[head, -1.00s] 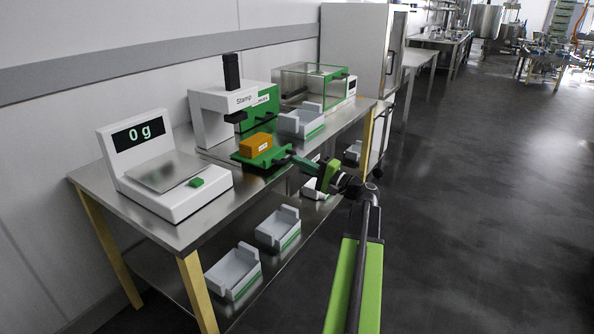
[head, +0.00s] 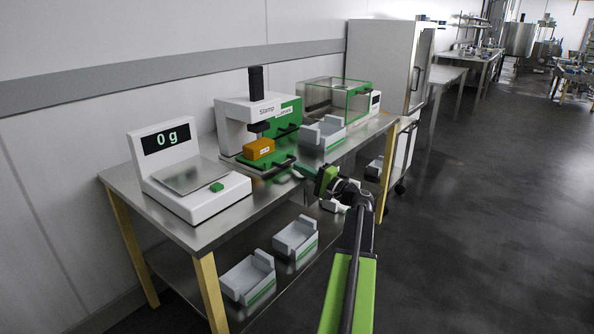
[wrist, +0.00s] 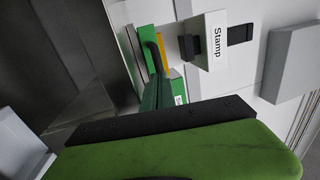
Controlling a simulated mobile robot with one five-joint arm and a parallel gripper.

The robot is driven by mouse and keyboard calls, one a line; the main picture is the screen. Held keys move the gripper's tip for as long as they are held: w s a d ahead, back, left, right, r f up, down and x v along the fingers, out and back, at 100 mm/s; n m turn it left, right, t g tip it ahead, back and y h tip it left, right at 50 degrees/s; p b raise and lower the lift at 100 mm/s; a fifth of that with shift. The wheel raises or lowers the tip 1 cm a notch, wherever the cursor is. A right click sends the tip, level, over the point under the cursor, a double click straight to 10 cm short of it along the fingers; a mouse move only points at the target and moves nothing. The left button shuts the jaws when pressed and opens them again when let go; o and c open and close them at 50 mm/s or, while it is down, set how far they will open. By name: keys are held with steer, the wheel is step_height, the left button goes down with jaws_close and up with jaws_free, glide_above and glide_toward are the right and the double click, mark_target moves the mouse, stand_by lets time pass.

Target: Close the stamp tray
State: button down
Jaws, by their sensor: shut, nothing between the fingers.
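The stamp machine (head: 255,115) is white with a black column and a sign reading Stamp; it also shows in the wrist view (wrist: 207,42). Its green stamp tray (head: 258,168) is largely under the stamp head, its front and dark handle (head: 281,164) still sticking out. An orange block (head: 260,148) with a white label sits on the tray. My gripper (head: 299,168) is shut and empty at the tray's front, close to the handle. In the wrist view the handle (wrist: 154,52) is just beyond my fingers; I cannot tell whether they touch.
A scale (head: 190,177) reading 0 g stands on the left of the metal table. A grey-white mould (head: 322,133) and a clear green-edged box (head: 340,98) stand to the right. More moulds (head: 248,277) lie on the lower shelf. The floor on the right is clear.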

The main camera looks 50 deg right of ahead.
steer(key=s+f+b, duration=0.2)
steer(key=s, duration=1)
steer(key=shift+s+d, duration=0.25)
steer(key=shift+s, duration=0.05)
